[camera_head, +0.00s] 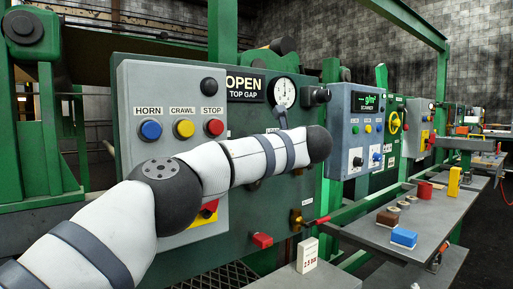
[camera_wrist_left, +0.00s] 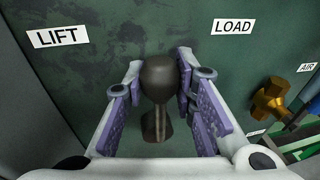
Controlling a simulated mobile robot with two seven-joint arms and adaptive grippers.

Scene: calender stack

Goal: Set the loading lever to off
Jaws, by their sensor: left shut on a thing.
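The loading lever (camera_wrist_left: 158,82) has a dark round knob on a short stem and stands out from a green panel in the left wrist view. Its knob lies between a "LIFT" label (camera_wrist_left: 57,37) on the left and a "LOAD" label (camera_wrist_left: 231,27) on the right. My left gripper (camera_wrist_left: 163,70) has its purple-padded fingers on both sides of the lever and is shut on it. No "off" label shows in this view. In the head view my left arm covers the lever and gripper. My right gripper is not in view.
A brass valve (camera_wrist_left: 270,100) sits right of the lever near an "AIR" label. In the head view a grey box (camera_head: 180,105) carries HORN, CRAWL and STOP buttons. A top gap dial (camera_head: 285,92) is above my arm. A grey shelf (camera_head: 440,215) with small items stands right.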

